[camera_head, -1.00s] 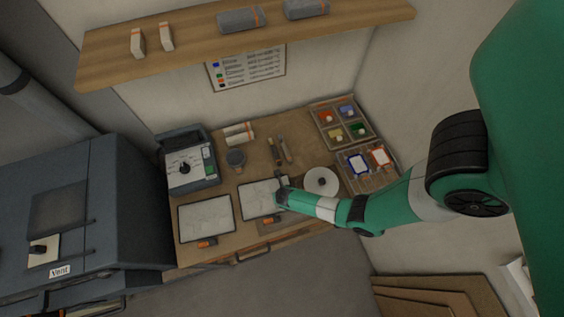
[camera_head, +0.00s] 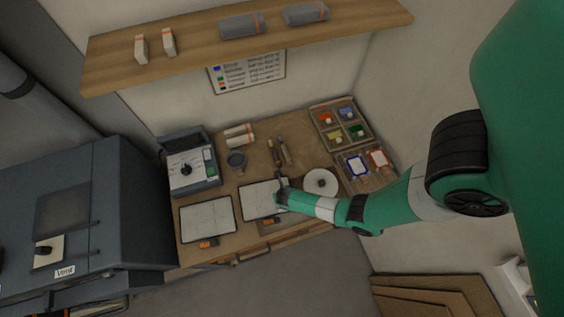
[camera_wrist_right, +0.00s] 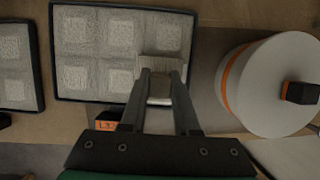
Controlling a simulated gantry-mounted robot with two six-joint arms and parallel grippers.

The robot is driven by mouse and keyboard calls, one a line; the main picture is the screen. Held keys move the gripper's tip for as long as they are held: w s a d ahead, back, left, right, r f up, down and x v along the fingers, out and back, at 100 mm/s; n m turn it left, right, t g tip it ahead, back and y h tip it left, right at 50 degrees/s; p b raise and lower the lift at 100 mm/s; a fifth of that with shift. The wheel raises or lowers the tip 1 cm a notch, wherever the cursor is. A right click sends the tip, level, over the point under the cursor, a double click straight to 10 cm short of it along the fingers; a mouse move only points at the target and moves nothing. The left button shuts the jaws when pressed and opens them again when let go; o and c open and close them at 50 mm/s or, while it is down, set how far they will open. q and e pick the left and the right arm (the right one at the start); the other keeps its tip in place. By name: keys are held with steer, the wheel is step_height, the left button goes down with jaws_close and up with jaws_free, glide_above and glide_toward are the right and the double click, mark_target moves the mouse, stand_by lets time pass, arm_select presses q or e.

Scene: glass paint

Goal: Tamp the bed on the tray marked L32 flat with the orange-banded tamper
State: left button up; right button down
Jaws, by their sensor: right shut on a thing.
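The middle tray (camera_wrist_right: 55,97), dark-rimmed, holds a pale grey bed with several square flattened prints. Its orange label (camera_wrist_right: 107,124) starts with "L3"; the rest is blocked by my finger. The same tray (camera_head: 259,201) shows in the head view. My right gripper (camera_wrist_right: 160,98) is shut on a pale, square-footed tool, taken as the tamper (camera_wrist_right: 163,69); no orange band shows on it. The foot is over the tray's lower right part; I cannot tell whether it touches the bed. In the head view my right gripper (camera_head: 282,191) is at the tray's right side. My left gripper is not in view.
A second tray (camera_head: 208,217) with an orange label lies left. A white disc (camera_head: 320,181) with an orange band and dark knob (camera_wrist_right: 301,92) stands close right.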

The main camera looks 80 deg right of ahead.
steer(key=shift+r, duration=0.55)
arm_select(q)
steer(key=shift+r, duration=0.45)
arm_select(e)
steer(key=shift+f, duration=0.1)
steer(key=shift+w, duration=0.3)
steer(key=w, duration=0.1)
steer(key=w+a+b, duration=0.1)
steer(key=w, duration=0.1)
steer(key=w+a, duration=0.1)
steer(key=shift+w+f+b, duration=0.1)
steer(key=shift+w+b, duration=0.1)
steer(key=shift+b, duration=0.1)
steer(key=shift+w+a, duration=0.2)
steer(key=shift+w, duration=0.2)
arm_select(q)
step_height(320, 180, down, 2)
